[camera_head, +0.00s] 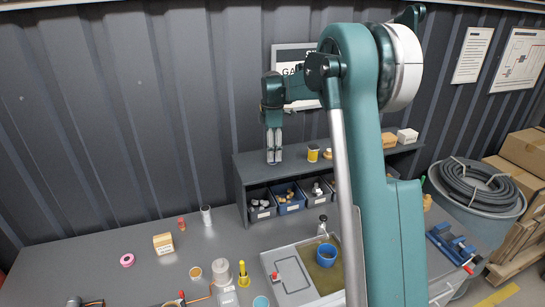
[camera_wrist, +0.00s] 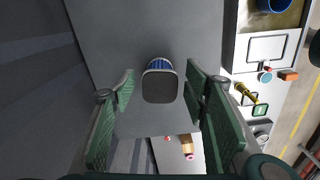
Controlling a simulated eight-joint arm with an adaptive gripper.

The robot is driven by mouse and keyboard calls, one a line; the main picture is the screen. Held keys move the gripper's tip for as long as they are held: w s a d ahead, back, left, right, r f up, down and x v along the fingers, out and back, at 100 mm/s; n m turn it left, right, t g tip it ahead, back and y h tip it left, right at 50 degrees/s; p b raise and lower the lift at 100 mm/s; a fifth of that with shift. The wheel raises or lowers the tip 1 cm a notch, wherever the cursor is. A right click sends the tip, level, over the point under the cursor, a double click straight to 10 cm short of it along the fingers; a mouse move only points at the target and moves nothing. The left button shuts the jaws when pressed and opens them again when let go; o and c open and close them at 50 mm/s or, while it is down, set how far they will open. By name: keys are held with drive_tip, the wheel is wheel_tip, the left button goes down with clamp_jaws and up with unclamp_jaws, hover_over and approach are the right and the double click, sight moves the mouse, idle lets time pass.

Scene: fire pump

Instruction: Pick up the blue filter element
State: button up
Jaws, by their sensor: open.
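The blue filter element (camera_wrist: 159,64) shows in the wrist view as a short body with blue and white pleats and a dark flat end cap facing the camera. It appears to stand near the left end of the grey shelf top (camera_head: 247,168). My gripper (camera_head: 273,160) points down over that end of the shelf. In the wrist view my open gripper (camera_wrist: 160,88) has one green finger on each side of the filter element, with gaps visible on both sides. In the head view the fingers mostly hide the filter element.
Several bins (camera_head: 289,200) sit below the shelf top. A tray with a blue cup (camera_head: 326,254) is on the bench. The dark corrugated wall (camera_head: 130,120) is close behind.

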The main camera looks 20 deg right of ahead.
drive_tip(key=c, duration=1)
drive_tip(key=shift+r, duration=0.1)
drive_tip(key=shift+r+b, duration=0.4)
drive_tip(key=shift+r, duration=4.55)
